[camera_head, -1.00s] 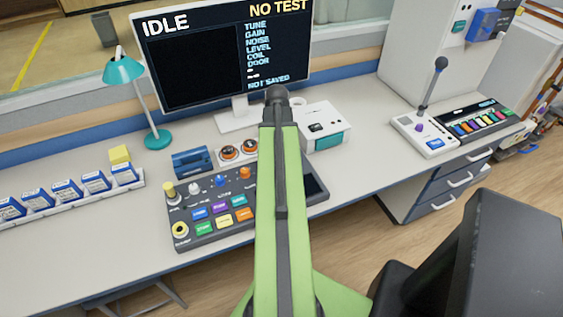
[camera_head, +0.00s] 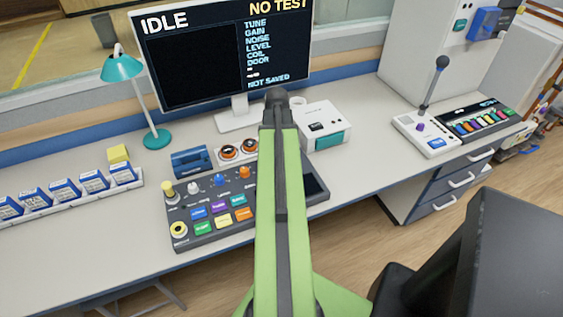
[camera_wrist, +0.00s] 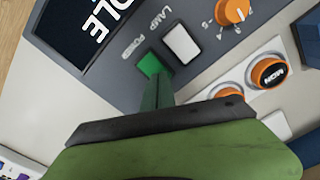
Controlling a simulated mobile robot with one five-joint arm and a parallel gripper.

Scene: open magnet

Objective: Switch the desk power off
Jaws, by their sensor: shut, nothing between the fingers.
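In the wrist view a green switch labelled POWER (camera_wrist: 150,64) sits on the grey console panel (camera_wrist: 208,75). A white switch labelled LAMP (camera_wrist: 181,44) is beside it. My gripper (camera_wrist: 156,88) is shut and empty, with its narrow dark green tip right at the near edge of the green switch. I cannot tell whether the tip touches it. In the head view the desk console (camera_head: 205,240) stands in the middle of the desk. My green arm hides its right part, the power switch and my gripper.
An orange knob (camera_wrist: 233,11) and two orange-rimmed round buttons are near the switches. A monitor (camera_head: 195,60) reading IDLE, a teal lamp (camera_head: 157,138), a white box (camera_head: 325,125) and a joystick unit (camera_head: 425,135) stand on the desk.

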